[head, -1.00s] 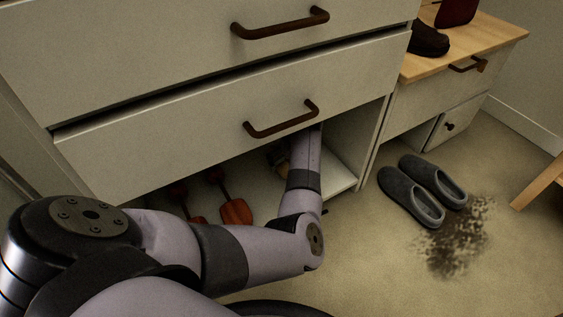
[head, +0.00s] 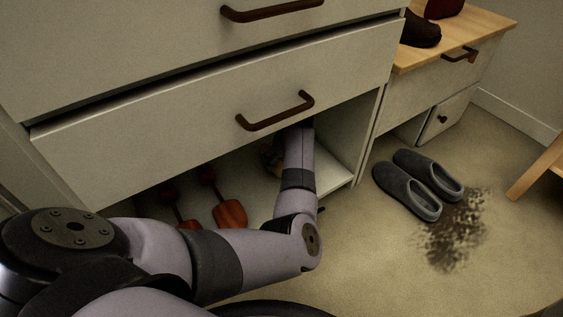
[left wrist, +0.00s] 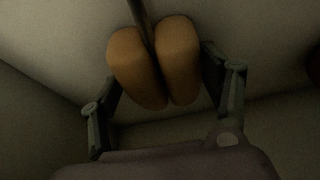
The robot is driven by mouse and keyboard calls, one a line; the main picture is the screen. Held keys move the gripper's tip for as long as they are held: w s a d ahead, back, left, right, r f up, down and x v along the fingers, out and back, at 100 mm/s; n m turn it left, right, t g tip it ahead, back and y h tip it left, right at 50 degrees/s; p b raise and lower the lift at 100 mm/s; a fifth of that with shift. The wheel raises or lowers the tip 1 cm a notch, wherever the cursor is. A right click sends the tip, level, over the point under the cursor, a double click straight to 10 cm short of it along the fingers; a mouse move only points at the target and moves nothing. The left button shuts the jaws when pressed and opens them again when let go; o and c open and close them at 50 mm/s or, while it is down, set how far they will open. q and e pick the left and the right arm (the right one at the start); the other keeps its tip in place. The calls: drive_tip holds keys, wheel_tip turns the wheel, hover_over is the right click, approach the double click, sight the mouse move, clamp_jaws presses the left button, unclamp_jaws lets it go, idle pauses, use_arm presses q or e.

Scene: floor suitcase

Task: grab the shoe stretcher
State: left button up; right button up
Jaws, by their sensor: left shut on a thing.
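The shoe stretcher (left wrist: 136,68) shows in the left wrist view as two rounded orange-brown wooden halves with a narrow gap and a dark rod between them. My left gripper (left wrist: 162,74) has one finger on each side of it and is shut on it. In the head view my left arm reaches into the open bottom compartment under the drawers, and the drawer front hides the hand. A small tan and dark patch shows beside the forearm there, too covered to name. My right gripper is not in view.
Two red-brown shoe trees (head: 230,213) lie in the compartment left of my arm. The drawer (head: 200,135) overhangs it closely. Grey slippers (head: 408,190) and a dark stain (head: 455,235) are on the floor at right. A wooden-topped bench (head: 440,48) stands behind them.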

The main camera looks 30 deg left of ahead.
use_arm(q)
drive_tip(key=c, duration=0.9)
drive_tip(key=shift+c, duration=0.2)
drive_tip(key=shift+r, duration=0.1)
